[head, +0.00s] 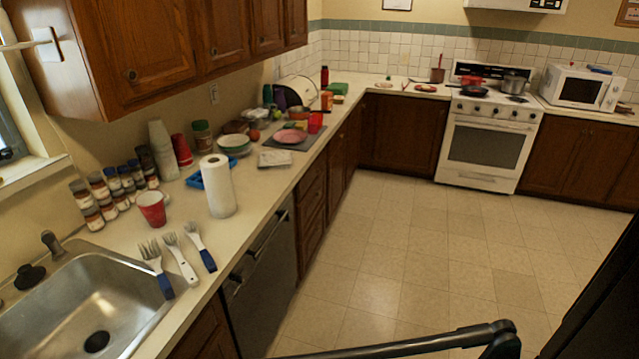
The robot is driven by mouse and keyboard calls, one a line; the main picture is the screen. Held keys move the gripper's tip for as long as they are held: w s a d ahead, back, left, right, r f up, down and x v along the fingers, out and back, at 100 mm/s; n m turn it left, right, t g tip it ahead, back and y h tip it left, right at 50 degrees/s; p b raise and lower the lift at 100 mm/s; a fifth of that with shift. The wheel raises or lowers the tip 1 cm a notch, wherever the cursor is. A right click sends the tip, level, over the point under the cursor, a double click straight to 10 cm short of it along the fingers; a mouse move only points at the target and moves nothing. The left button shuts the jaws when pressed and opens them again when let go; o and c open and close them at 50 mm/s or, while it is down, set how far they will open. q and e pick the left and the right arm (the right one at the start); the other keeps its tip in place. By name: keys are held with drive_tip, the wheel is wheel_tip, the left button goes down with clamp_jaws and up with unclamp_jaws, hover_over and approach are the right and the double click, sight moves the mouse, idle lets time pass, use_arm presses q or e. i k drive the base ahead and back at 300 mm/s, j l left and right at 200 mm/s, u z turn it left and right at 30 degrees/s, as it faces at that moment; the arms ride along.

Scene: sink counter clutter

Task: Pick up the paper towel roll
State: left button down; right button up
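The paper towel roll (218,187) is white and stands upright on the counter, left of the picture's middle and near the counter's front edge. A blue tray or rack (194,180) is just behind it and partly hidden by it. Nothing is holding the roll. Neither of my grippers shows in the head view.
Brushes with white and blue handles (180,259) lie in front of the roll, beside the steel sink (140,312). A red cup (152,208) and several spice jars (107,207) stand to its left. Overhead cabinets (150,50) hang behind. The tiled floor (400,240) is clear.

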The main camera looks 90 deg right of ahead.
sight(214, 169)
drive_tip(key=z, duration=2.35)
drive_tip(key=i+l+z, duration=0.15)
drive_tip(key=i+z, duration=0.55)
drive_tip(key=i+j+z, duration=0.1)
drive_tip(key=i+z, duration=0.25)
drive_tip(key=i, duration=0.05)
